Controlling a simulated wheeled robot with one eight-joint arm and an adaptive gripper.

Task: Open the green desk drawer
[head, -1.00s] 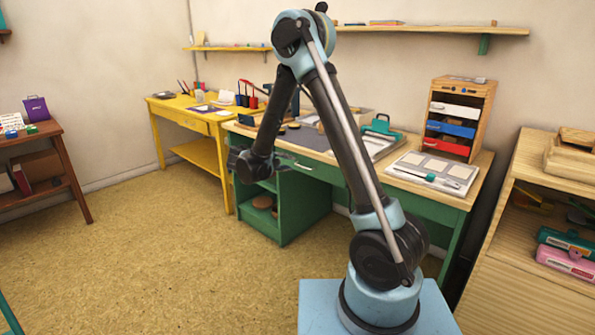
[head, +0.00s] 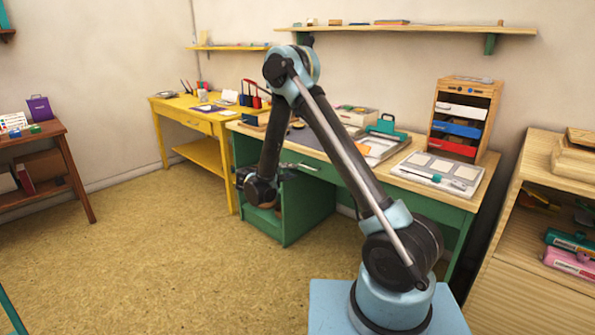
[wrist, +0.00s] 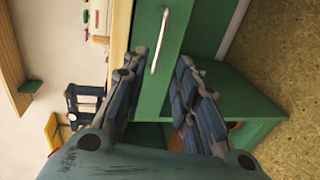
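The green desk (head: 312,207) stands against the back wall, with a pale wooden top. Its green drawer (head: 326,174) is under the top and looks closed; it also fills the upper middle of the wrist view (wrist: 178,30). The metal bar handle (wrist: 160,40) lies just beyond my fingertips, lined up roughly with the gap between them. My gripper (wrist: 160,66) is open and empty, its two blue-grey fingers apart and not visibly touching the handle. In the head view my dark wrist partly hides the gripper and the desk's open shelf.
A yellow desk (head: 205,125) stands to the left, and a wooden shelf unit (head: 530,230) is close on the right. A drawer organiser (head: 462,118) and a tray (head: 437,172) sit on the green desk. The floor before the desk is clear.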

